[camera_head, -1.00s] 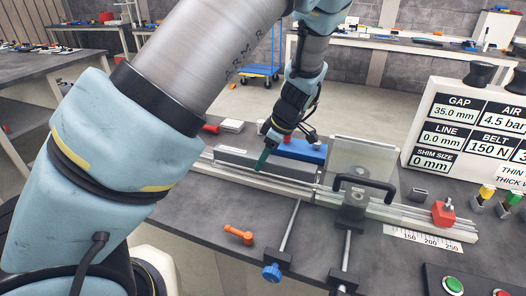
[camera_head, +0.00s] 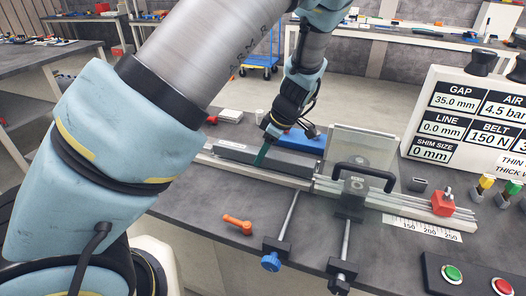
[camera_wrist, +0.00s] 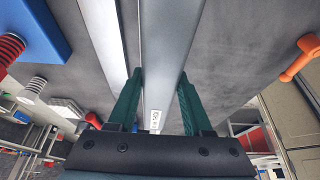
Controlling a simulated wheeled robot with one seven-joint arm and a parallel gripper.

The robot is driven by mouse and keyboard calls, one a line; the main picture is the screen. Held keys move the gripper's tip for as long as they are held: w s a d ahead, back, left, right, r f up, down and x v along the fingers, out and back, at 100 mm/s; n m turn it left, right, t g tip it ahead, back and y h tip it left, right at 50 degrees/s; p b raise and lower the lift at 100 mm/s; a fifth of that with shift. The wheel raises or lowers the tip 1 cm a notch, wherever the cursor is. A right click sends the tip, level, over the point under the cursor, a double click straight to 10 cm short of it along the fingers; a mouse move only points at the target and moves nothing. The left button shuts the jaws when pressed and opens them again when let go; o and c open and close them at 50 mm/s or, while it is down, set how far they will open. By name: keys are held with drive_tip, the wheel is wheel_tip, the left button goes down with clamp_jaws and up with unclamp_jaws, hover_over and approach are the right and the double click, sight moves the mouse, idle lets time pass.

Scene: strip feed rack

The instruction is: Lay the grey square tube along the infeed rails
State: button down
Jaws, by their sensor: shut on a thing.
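The grey square tube (camera_head: 290,164) is a long dark grey bar lying lengthwise along the light infeed rails (camera_head: 216,164), left of the clear guard. My gripper (camera_head: 263,155) is shut on it near its middle, its green fingers coming down from above. In the wrist view the tube (camera_wrist: 168,50) runs between the two green fingers (camera_wrist: 158,100), with a small white label near them. A pale rail (camera_wrist: 104,28) runs beside it on the left. I cannot tell whether the tube's underside touches the rails.
A blue block (camera_head: 300,142) stands behind the rails. A clear guard (camera_head: 360,148) and black handle (camera_head: 364,174) are to the right, then a red block (camera_head: 443,203). An orange lever (camera_head: 238,224) and rods with a blue knob (camera_head: 270,262) lie in front.

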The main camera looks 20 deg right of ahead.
drive_tip(key=shift+f+b, duration=0.35)
drive_tip(key=shift+f, duration=0.2)
idle(0.5)
drive_tip(key=shift+c, duration=1.2)
unclamp_jaws()
drive_tip(key=b+v, duration=0.2)
drive_tip(key=v, duration=0.8)
drive_tip(key=shift+s+r, duration=0.1)
drive_tip(key=shift+r, duration=0.3)
